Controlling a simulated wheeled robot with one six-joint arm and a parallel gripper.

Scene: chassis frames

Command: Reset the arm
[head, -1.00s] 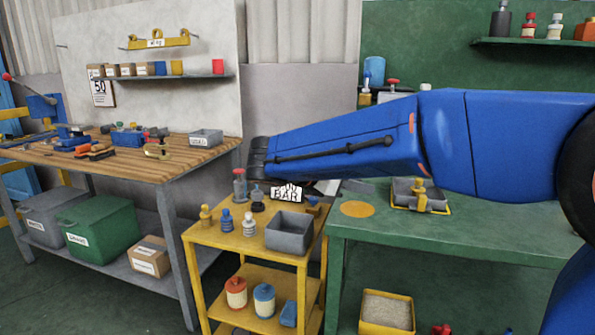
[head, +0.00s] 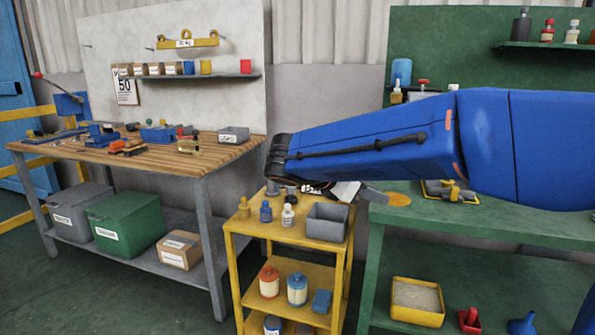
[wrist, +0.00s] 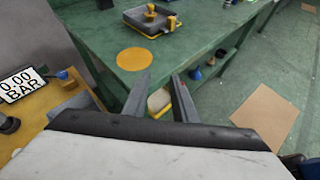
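My blue arm reaches across the head view from the right, over the yellow cart (head: 255,228) and the green bench (head: 480,225). My gripper (wrist: 160,88) shows in the wrist view with its two grey fingers apart and nothing between them. In the head view one grey finger (head: 378,197) sticks out below the arm near the bench's left end; the rest of the gripper is mostly hidden. A yellow tub (wrist: 158,101) shows far below, between the fingers.
The cart holds a grey bin (head: 326,222), small bottles and a sign reading "0.00 BAR" (wrist: 21,84). A tray (wrist: 150,25) and an orange disc (wrist: 137,61) lie on the bench. A wooden workbench (head: 205,153) stands left. Floor in front of it is clear.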

